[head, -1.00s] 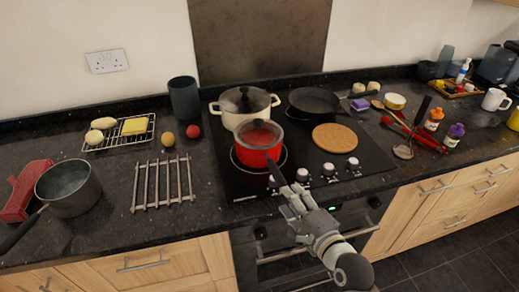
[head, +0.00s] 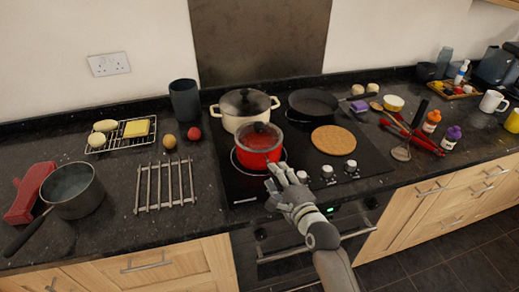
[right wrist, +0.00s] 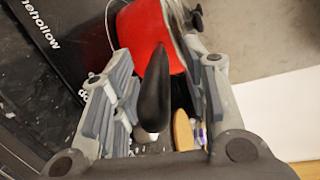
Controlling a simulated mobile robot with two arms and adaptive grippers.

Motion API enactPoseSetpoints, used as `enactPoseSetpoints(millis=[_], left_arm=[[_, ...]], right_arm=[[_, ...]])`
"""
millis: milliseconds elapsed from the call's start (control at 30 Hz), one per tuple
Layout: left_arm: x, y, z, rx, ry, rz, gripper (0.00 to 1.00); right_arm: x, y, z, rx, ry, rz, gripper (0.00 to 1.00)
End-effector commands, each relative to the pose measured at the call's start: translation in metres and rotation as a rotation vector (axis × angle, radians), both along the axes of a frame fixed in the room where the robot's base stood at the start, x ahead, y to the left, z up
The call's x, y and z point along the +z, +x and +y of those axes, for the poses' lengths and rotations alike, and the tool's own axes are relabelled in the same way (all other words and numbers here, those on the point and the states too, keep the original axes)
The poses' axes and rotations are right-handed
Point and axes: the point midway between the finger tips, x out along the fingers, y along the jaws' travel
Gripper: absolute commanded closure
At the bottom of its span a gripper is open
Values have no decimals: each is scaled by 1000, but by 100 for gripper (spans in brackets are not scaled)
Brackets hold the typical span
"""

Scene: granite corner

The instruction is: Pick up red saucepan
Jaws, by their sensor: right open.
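The red saucepan (head: 258,150) with a glass lid stands on the front left of the black hob. Its black handle points toward me and is mostly hidden by my right gripper (head: 280,172) in the head view. In the right wrist view, the red pan (right wrist: 142,38) is at the top and its handle (right wrist: 156,90) runs down between the two fingers of my open right gripper (right wrist: 166,68). I see gaps on both sides of the handle, so the fingers are not closed on it. My left gripper is out of view.
A cream pot (head: 243,108) stands just behind the saucepan, and a black frying pan (head: 313,103) is at the back right. A cork mat (head: 333,139) lies on the hob to the right. A metal rack (head: 165,185) and a grey saucepan (head: 72,190) are on the left counter.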

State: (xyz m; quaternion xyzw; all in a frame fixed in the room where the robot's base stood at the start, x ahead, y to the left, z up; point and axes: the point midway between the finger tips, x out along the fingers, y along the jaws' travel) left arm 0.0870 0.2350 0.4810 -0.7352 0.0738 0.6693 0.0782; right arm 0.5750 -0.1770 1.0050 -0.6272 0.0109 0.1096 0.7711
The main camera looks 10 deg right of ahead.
Motion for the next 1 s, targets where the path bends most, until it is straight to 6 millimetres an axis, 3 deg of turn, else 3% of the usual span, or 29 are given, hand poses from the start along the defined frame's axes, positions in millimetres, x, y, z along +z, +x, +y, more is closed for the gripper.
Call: enactPoseSetpoints(millis=[200,467,800,1000], left_arm=[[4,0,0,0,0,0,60],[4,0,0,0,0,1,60],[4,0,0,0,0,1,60],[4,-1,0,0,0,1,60]], right_arm=[[-3,17,2,0,0,0,58],[-4,19,2,0,-1,0,58],[-4,18,2,0,0,1,100],[-4,18,3,0,0,1,100]])
